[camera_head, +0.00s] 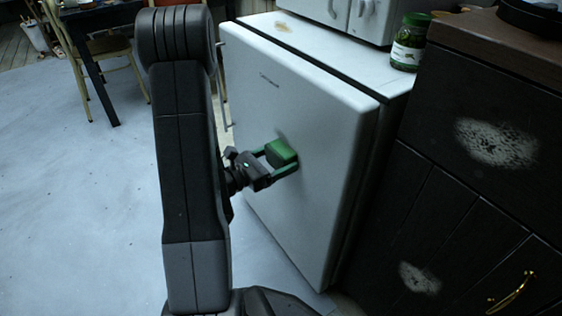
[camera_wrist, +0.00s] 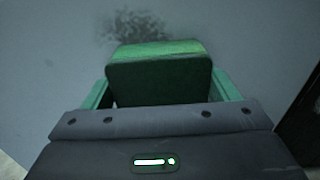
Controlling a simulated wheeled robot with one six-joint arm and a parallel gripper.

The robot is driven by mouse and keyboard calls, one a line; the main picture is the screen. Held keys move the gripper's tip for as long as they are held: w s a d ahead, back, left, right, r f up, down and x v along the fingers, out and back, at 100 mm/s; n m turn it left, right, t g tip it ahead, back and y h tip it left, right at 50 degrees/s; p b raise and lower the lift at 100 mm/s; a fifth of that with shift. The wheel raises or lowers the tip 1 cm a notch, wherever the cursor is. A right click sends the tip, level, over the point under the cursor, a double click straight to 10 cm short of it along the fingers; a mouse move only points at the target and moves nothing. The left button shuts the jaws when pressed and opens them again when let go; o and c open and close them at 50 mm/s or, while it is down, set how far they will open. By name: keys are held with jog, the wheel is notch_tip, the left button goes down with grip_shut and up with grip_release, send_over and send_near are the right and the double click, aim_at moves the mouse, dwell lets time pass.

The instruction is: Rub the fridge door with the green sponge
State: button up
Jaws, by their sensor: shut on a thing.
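The green sponge (camera_head: 281,152) is held between the fingers of my gripper (camera_head: 281,158), up against or very near the front of the white fridge door (camera_head: 300,110). In the wrist view the sponge (camera_wrist: 160,75) sits between the two green fingers of my gripper (camera_wrist: 165,92). A dark smudge (camera_wrist: 135,27) shows on the door just beyond the sponge's far edge. Whether the sponge touches the door cannot be told for certain. The fridge door is shut, and my arm hides part of its left side.
A dark cabinet (camera_head: 470,190) with a brass handle (camera_head: 512,293) stands right of the fridge. A green jar (camera_head: 408,42) and a white appliance (camera_head: 350,15) stand on the fridge top. A chair (camera_head: 100,50) and dark table stand at the upper left. Floor at left is clear.

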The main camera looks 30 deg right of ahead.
aim_at(282, 161)
jog(key=shift+w+a+r+p, duration=0.1)
jog(key=shift+w+r+p, duration=0.45)
jog(key=shift+w, duration=0.65)
jog(key=shift+w+a+r+p, duration=0.1)
jog(key=shift+w+r+p, duration=0.45)
jog(key=shift+w, duration=0.7)
jog(key=shift+w+r+p, duration=0.5)
jog(key=shift+w+p, duration=0.05)
jog(key=shift+w, duration=0.65)
jog(key=shift+s+f+b, duration=0.15)
jog(key=shift+s+b, duration=0.15)
jog(key=shift+s, duration=0.45)
jog(key=shift+s+d+b, duration=0.15)
jog(key=shift+s+b, duration=0.7)
jog(key=shift+s, duration=2.25)
jog(key=shift+s+d+b, duration=0.15)
jog(key=shift+s+b, duration=0.15)
jog(key=shift+s, duration=0.55)
jog(key=shift+s+d+b, duration=0.1)
jog(key=shift+s+b, duration=0.15)
jog(key=shift+s, duration=0.6)
jog(key=shift+s+a, duration=0.1)
jog(key=shift+s, duration=0.05)
jog(key=shift+w+a+p, duration=0.15)
jog(key=shift+w+p, duration=0.2)
jog(key=shift+w, duration=2.5)
jog(key=shift+w+a+p, duration=0.15)
jog(key=shift+w+p, duration=0.2)
jog(key=shift+w, duration=2.5)
